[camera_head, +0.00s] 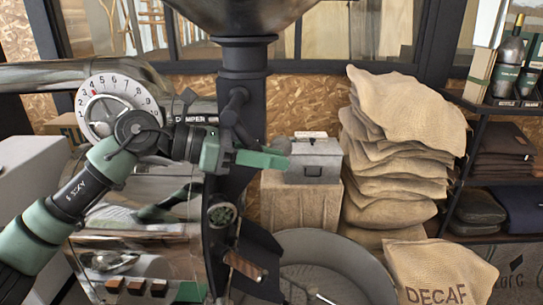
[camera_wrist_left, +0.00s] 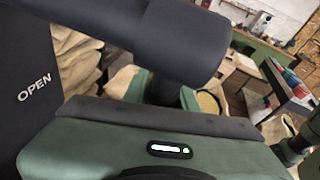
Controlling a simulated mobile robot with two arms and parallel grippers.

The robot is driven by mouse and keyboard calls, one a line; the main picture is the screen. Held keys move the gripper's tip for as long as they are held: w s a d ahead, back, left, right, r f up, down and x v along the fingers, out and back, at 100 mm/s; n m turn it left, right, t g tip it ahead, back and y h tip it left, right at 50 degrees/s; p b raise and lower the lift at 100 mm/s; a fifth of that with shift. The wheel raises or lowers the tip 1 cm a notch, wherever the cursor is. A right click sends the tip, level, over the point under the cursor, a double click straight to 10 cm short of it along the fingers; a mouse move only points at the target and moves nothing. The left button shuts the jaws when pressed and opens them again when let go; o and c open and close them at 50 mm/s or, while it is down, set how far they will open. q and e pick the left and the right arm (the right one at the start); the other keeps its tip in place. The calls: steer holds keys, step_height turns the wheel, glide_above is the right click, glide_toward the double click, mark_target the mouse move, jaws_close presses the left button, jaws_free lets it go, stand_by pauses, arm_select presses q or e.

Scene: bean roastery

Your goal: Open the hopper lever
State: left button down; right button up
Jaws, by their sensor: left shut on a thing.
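The fingers partly hide the held part. In the left wrist view a thick dark cylinder (camera_wrist_left: 180,40) crosses above the green gripper body (camera_wrist_left: 150,150), and a dark panel (camera_wrist_left: 32,85) reads OPEN. My right gripper is not in view.
A numbered dial (camera_head: 118,92) and the DAMPER label are behind my left arm. A grey box (camera_head: 316,162) stands on a crate to the right, beside stacked sacks (camera_head: 395,160). A round metal tray (camera_head: 330,262) is below. A shelf (camera_head: 475,105) stands at far right.

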mark_target(246, 139)
arm_select(q)
steer(key=shift+f, duration=0.25)
steer(key=c, duration=1.1)
jaws_free()
steer(key=shift+r, duration=0.1)
steer(key=b+v, duration=0.3)
steer(key=v, duration=0.5)
steer(key=shift+w+d, duration=0.1)
